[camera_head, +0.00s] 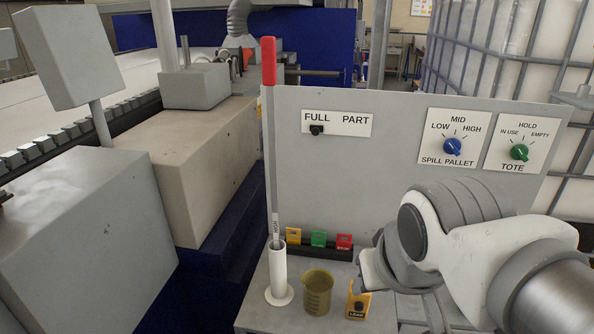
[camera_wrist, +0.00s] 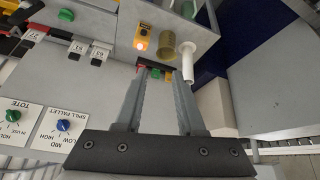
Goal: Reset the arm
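My gripper shows in the wrist view (camera_wrist: 160,72), its two grey fingers apart with nothing between them. In the head view my white and grey arm comes in from the right, in front of the panel's lower right; its fingers are mostly hidden there. Beyond the fingertips in the wrist view are the small coloured tags in the dark rack, which also shows in the head view (camera_head: 318,251). A white holder (camera_head: 278,275) holds an upright red-handled stick (camera_head: 269,130). An olive cup (camera_head: 317,292) and a yellow LEAK box (camera_head: 358,302) stand beside it.
The grey panel (camera_head: 390,150) carries a FULL/PART switch (camera_head: 316,130), a blue spill pallet knob (camera_head: 452,146) and a green tote knob (camera_head: 519,152). A caged white tote (camera_head: 500,50) stands behind. Grey machine housings (camera_head: 85,240) fill the left.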

